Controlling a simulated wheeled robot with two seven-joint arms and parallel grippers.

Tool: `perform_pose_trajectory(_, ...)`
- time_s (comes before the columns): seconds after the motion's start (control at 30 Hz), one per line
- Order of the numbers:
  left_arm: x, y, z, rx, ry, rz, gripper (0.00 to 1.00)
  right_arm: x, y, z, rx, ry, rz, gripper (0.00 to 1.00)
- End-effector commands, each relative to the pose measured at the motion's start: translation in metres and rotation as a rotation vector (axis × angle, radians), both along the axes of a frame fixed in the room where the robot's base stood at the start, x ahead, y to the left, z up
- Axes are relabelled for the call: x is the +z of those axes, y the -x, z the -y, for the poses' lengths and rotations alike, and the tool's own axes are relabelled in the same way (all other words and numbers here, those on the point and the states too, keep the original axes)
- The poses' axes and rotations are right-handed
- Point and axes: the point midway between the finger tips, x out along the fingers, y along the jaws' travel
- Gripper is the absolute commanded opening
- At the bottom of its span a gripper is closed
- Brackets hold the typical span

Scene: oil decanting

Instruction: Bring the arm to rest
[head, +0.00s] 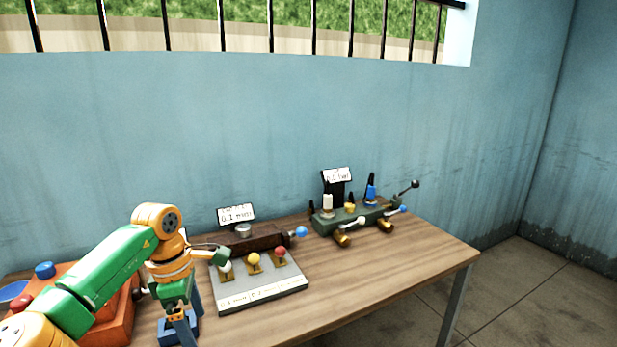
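My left arm (110,265), green and orange, comes in from the left and bends down over the near left of the table. My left gripper (187,318) points down at the table's near edge, beside a grey panel. The frame does not show clearly whether its fingers are open or shut, or whether they touch anything. My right arm and gripper are not in view.
The wooden table (400,270) holds a grey panel (265,292) with white, yellow and red knobs. Behind it stands a brown device (262,241) with a label. A green valve block (350,217) with levers is further right. An orange-red box (112,332) sits left. The table's right front is clear.

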Motion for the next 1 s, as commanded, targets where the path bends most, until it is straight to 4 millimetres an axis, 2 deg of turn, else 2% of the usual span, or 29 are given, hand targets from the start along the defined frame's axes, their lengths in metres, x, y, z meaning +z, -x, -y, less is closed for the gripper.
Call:
perform_pose_trajectory(0.27,-0.040,-0.003,0.058,0.063,0.248,-0.028,0.99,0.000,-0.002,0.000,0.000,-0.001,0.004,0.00)
perform_pose_trajectory(0.43,-0.071,-0.002,0.118,0.207,0.531,-0.090,0.99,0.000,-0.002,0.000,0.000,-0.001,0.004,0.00)
perform_pose_trajectory(0.57,-0.098,-0.003,0.178,0.532,0.901,-0.230,0.99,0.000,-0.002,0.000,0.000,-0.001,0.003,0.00)
perform_pose_trajectory(0.6,-0.109,-0.007,0.192,0.709,1.037,-0.301,0.99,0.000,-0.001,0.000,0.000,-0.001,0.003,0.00)
perform_pose_trajectory(0.63,-0.120,-0.011,0.197,0.876,1.139,-0.364,0.99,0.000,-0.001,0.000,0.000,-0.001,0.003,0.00)
perform_pose_trajectory(0.67,-0.135,-0.015,0.197,1.071,1.235,-0.433,0.99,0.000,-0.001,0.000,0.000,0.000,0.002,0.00)
perform_pose_trajectory(0.7,-0.164,-0.018,0.188,1.376,1.340,-0.533,0.99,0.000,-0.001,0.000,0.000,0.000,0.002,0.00)
perform_pose_trajectory(0.77,-0.210,-0.015,0.162,1.786,1.421,-0.639,0.99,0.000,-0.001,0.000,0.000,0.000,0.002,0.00)
perform_pose_trajectory(0.8,-0.239,-0.006,0.145,2.007,1.435,-0.685,0.99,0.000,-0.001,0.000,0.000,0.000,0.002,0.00)
perform_pose_trajectory(0.87,-0.281,0.015,0.121,2.308,1.424,-0.733,0.99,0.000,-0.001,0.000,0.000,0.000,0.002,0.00)
perform_pose_trajectory(0.93,-0.326,0.049,0.095,2.627,1.377,-0.764,0.99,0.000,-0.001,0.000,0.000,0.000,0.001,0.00)
perform_pose_trajectory(0.97,-0.344,0.066,0.085,-2.721,-1.328,0.757,0.99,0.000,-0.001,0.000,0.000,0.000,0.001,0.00)
perform_pose_trajectory(1.0,-0.366,0.091,0.073,-2.663,-1.179,0.698,0.99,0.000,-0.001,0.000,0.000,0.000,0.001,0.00)
